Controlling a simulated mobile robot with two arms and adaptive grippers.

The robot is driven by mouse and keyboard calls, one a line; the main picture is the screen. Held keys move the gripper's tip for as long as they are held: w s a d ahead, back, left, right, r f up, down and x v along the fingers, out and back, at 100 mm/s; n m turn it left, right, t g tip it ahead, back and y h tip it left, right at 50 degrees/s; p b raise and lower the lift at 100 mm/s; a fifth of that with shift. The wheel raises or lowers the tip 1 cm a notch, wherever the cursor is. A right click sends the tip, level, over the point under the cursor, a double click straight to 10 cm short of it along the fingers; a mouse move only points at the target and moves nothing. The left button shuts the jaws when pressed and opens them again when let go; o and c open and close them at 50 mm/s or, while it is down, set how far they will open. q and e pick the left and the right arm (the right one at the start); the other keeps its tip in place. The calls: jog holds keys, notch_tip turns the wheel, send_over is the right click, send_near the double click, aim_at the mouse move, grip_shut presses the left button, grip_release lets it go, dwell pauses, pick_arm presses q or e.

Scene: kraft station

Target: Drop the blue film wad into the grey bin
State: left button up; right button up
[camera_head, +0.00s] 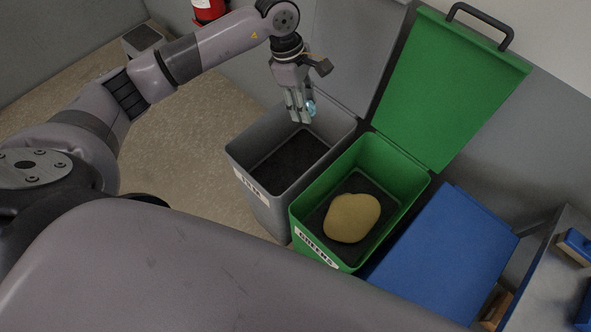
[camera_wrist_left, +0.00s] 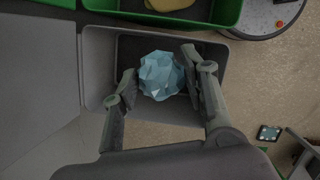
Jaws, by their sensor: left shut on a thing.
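The blue film wad (camera_wrist_left: 161,76) is a pale blue, faceted ball between the fingers of my left gripper (camera_wrist_left: 160,82) in the left wrist view. In the head view my left gripper (camera_head: 301,118) points down above the grey bin, with a small part of the wad (camera_head: 310,107) showing at its fingers. The gripper is shut on the wad. The grey bin (camera_head: 237,157) has its lid up and a dark inside that looks empty. In the left wrist view the bin's rim (camera_wrist_left: 98,92) lies around and below the wad. My right gripper is not in view.
A green bin (camera_head: 297,222) with its lid (camera_head: 450,90) up stands right of the grey bin, holding a yellowish lump (camera_head: 351,218). A blue-lidded bin (camera_head: 445,255) stands further right. A red extinguisher (camera_head: 208,10) is at the back. Floor left of the grey bin is clear.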

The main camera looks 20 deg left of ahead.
pick_arm(q)
jog(key=w+a+f+n+t+y+b, duration=0.1)
jog(key=w+a+f+n+b, duration=0.1)
jog(key=f+n, duration=0.4)
jog(key=w+a+f+n+t+b, duration=0.1)
jog(key=w+a+f+n+b, duration=0.1)
jog(key=a+f+n, duration=0.3)
notch_tip(320, 180, down, 4)
jog(key=shift+a+r+n+t+y, duration=0.1)
jog(key=shift+a+n+t+y, duration=0.25)
jog(key=shift+n, duration=0.35)
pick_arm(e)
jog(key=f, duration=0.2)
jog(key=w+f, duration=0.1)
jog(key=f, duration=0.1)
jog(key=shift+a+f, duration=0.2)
pick_arm(q)
jog(key=shift+w, duration=0.1)
jog(key=o, duration=0.8)
jog(key=v, duration=1.2)
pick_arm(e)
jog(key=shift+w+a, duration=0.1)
pick_arm(q)
jog(key=shift+d, duration=0.15)
